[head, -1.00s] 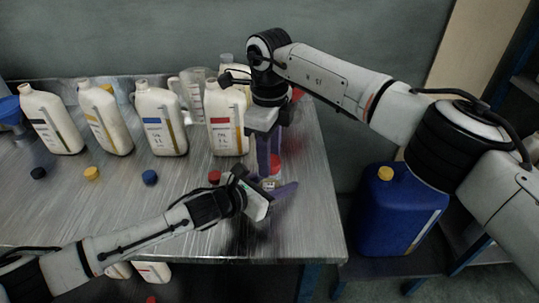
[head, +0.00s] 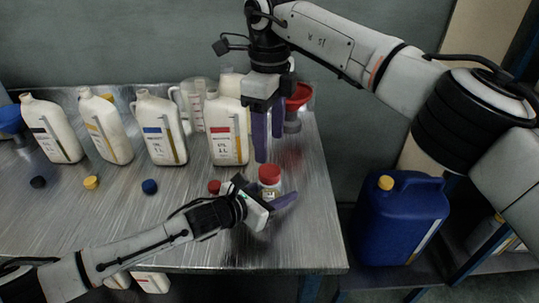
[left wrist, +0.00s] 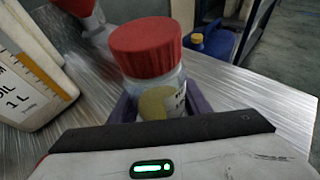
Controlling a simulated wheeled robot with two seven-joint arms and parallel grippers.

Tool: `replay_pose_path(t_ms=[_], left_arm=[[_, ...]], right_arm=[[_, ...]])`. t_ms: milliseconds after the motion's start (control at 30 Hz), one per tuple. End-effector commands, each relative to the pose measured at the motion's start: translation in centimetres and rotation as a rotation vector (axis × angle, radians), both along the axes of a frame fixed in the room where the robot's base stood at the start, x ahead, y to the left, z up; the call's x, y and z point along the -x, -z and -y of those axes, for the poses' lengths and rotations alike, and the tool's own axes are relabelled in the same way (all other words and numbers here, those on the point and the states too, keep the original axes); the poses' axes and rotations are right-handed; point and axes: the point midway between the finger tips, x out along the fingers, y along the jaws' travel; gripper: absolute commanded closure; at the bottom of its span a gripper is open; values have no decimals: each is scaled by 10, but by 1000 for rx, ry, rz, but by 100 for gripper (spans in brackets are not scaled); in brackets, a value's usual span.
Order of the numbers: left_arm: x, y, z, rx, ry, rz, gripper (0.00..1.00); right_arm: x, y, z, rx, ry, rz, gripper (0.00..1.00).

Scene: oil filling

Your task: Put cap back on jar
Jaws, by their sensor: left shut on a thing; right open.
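The jar (head: 270,190) is a small clear one with a pale label, upright at the right part of the table. A red cap (head: 269,173) sits on its top and looks level. In the left wrist view the cap (left wrist: 146,46) covers the mouth of the jar (left wrist: 160,84), and yellowish contents show low inside. My left gripper (head: 267,195) is shut on the jar, with a purple finger on each side of it. My right gripper (head: 270,148) is open and empty above the cap, fingers pointing down and clear of it.
Several white oil bottles (head: 228,140) stand in a row behind, with loose caps in front, including a blue one (head: 150,187) and a smaller red one (head: 214,187). A measuring jug (head: 194,98) and red funnel (head: 299,98) stand behind. A blue canister (head: 400,225) is right of the table.

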Motion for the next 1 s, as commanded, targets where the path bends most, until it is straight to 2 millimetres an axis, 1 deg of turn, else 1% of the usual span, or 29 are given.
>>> replay_pose_path(t_ms=[33,100,233,367,600,633,700,733,1000], left_arm=[[0,1,0,0,0,-1,100],[0,1,0,0,0,-1,100],[0,1,0,0,0,-1,100],[0,1,0,0,0,-1,100],[0,0,0,0,0,-1,100],[0,0,0,0,0,-1,51],[0,0,0,0,0,-1,40],[0,0,0,0,0,-1,35],[0,0,0,0,0,0,35]], right_arm=[[0,-11,-1,-1,0,4,42],[0,-21,-1,0,0,3,42],[0,-34,-1,-1,0,2,42],[0,-38,-1,-1,-2,-1,42],[0,-38,-1,0,-2,-1,42],[0,-38,-1,0,-2,-1,42],[0,-38,0,0,-2,0,42],[0,-38,0,0,-2,0,42],[0,-38,0,0,-1,0,42]])
